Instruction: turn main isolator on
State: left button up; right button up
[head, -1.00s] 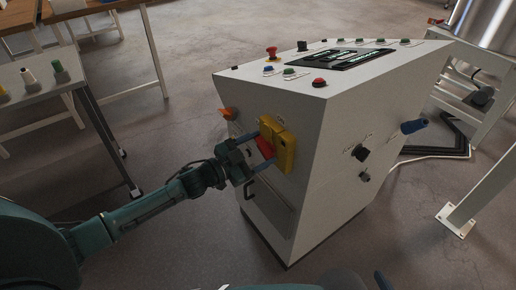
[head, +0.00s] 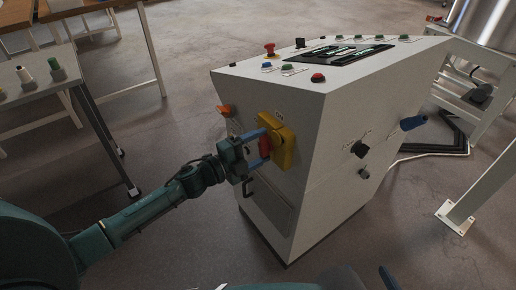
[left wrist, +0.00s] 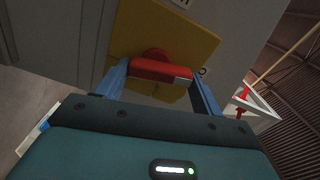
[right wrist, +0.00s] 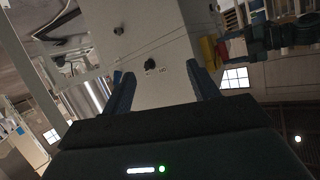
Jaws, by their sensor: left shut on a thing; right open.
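The main isolator is a yellow plate (head: 286,148) with a red handle (head: 265,147) on the left-facing side of the white console. In the head view the handle stands roughly upright, with an "ON" label above the plate. My left gripper (head: 257,148) is shut on the red handle. In the left wrist view the red handle (left wrist: 160,70) spans the gap between the blue fingers, in front of the yellow plate (left wrist: 185,38). My right gripper (right wrist: 163,85) is open and empty in the right wrist view, apart from the console.
The white console (head: 290,105) carries buttons and a screen (head: 342,55) on top. An orange part (head: 224,110) juts out near my left gripper. A side table (head: 40,92) stands left.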

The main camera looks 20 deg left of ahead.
pick_arm(q)
jog(key=shift+f+m, duration=0.1)
jog(key=shift+m, duration=0.7)
jog(key=shift+m+b, duration=0.3)
jog(key=shift+m, duration=0.2)
pick_arm(e)
jog(key=shift+s+r, duration=0.15)
jog(key=shift+d, duration=0.1)
pick_arm(q)
jog(key=o, duration=1)
pick_arm(e)
jog(key=shift+s+f, duration=0.1)
jog(key=shift+f, duration=0.1)
pick_arm(q)
jog(key=shift+s, duration=0.1)
jog(key=v, duration=1.3)
